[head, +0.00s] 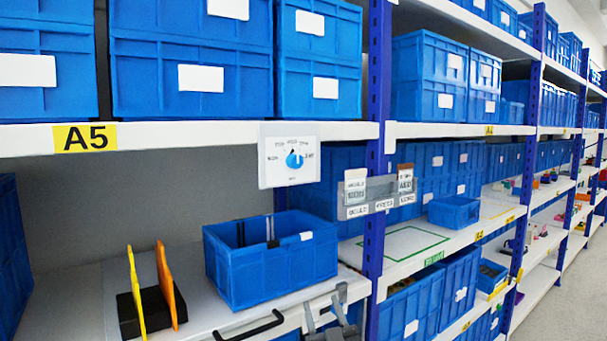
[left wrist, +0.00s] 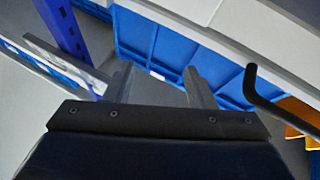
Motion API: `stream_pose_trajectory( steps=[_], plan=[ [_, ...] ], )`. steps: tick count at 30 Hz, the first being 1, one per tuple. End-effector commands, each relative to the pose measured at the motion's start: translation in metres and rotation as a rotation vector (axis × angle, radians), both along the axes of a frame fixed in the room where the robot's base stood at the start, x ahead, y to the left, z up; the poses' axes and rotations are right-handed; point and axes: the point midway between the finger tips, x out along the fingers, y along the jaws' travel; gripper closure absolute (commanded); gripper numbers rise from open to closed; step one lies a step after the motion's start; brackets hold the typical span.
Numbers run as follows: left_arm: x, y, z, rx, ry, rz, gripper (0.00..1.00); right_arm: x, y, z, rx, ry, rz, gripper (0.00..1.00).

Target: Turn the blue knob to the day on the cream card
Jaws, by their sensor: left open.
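The blue knob (head: 294,159) sits on a white panel (head: 283,178) on the shelf edge in the head view, with small day words around it, too small to read surely. Two cards stand in a grey holder on the blue post to the right: a left card (head: 355,188) and a right card (head: 405,183) with a brown top. I cannot tell surely which is cream, and their writing is too small to read. My left gripper (head: 324,298) is open and empty, low in the head view, well below the knob. Its fingers also show in the left wrist view (left wrist: 158,88). My right gripper is not in view.
A blue crate (head: 270,272) stands on the lower shelf under the panel. A black handle (head: 250,329) projects near the shelf front, left of my left gripper. Yellow and orange boards (head: 166,285) stand in a black base. The space in front of the panel looks clear.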

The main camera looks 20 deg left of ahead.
Motion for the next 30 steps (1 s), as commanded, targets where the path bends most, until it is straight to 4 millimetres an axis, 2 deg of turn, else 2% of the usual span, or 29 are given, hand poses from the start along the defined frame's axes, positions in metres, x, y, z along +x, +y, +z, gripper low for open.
stream_pose_trajectory(
  steps=[1, 3, 6, 9, 12, 15, 18, 23, 30],
  plan=[
    [-0.003, -0.006, 0.050, -0.047, -0.072, 0.050, 0.50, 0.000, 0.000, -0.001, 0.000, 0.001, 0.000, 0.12],
    [-0.012, -0.010, 0.104, -0.121, -0.135, 0.124, 0.50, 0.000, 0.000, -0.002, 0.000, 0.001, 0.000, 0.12],
    [-0.032, -0.018, 0.172, -0.244, -0.182, 0.208, 0.50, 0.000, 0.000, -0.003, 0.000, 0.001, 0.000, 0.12],
    [-0.057, -0.028, 0.227, -0.377, -0.180, 0.257, 0.50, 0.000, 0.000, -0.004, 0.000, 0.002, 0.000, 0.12],
    [-0.083, -0.044, 0.271, -0.500, -0.136, 0.265, 0.50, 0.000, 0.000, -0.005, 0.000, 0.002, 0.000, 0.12],
    [-0.106, -0.061, 0.302, -0.589, -0.065, 0.238, 0.50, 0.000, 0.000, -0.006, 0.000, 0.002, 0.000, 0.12],
    [-0.125, -0.075, 0.323, -0.640, 0.001, 0.202, 0.50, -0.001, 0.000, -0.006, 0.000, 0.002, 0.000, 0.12],
    [-0.139, -0.088, 0.337, -0.667, 0.066, 0.164, 0.50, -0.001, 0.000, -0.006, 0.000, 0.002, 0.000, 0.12],
    [-0.134, -0.083, 0.341, -0.668, 0.078, 0.161, 0.50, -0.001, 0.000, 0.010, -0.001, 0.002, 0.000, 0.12]
  ],
)
